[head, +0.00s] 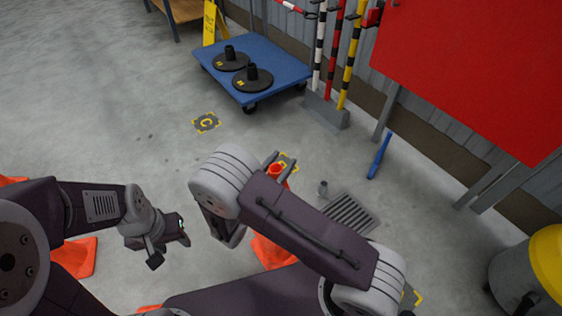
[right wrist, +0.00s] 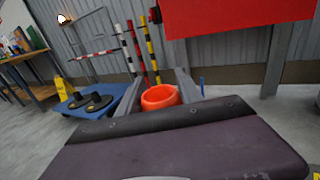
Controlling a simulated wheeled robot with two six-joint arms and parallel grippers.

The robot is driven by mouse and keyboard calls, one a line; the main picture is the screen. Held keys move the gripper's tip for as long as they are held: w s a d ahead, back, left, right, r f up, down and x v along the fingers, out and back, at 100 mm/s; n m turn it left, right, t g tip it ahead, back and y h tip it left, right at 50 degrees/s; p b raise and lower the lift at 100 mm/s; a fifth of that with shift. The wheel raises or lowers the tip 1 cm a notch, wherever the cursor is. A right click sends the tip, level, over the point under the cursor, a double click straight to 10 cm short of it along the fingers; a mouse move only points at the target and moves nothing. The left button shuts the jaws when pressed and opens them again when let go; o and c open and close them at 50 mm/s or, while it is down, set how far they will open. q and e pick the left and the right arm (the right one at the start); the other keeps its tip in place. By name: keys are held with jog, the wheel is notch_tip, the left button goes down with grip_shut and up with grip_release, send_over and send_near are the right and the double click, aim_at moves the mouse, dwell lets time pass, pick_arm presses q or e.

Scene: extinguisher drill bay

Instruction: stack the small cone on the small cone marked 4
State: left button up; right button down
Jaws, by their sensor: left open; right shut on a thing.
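My right gripper (head: 280,163) is shut on an orange cone (head: 276,170), and the cone's top shows between the fingers. In the right wrist view this cone (right wrist: 160,97) shows as an orange rim between the two fingers. Another orange piece (head: 268,250) shows low behind my right arm, which hides most of it. My left gripper (head: 171,250) is open and empty over the floor. An orange cone base (head: 78,258) shows left of it, partly behind my left arm. I cannot read a 4 on any cone.
A blue cart (head: 285,65) with two black post bases (head: 253,80) stands at the back. Striped posts (head: 329,60) and a red board (head: 470,60) line the wall. A floor mark C (head: 206,123), a drain grate (head: 350,213) and a blue bar (head: 378,157) lie on the floor.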

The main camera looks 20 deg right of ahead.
jog(key=shift+s, duration=0.1)
jog(key=shift+f+b, duration=0.35)
jog(key=shift+b, duration=0.1)
notch_tip(320, 180, down, 17)
jog(key=b, duration=1.6)
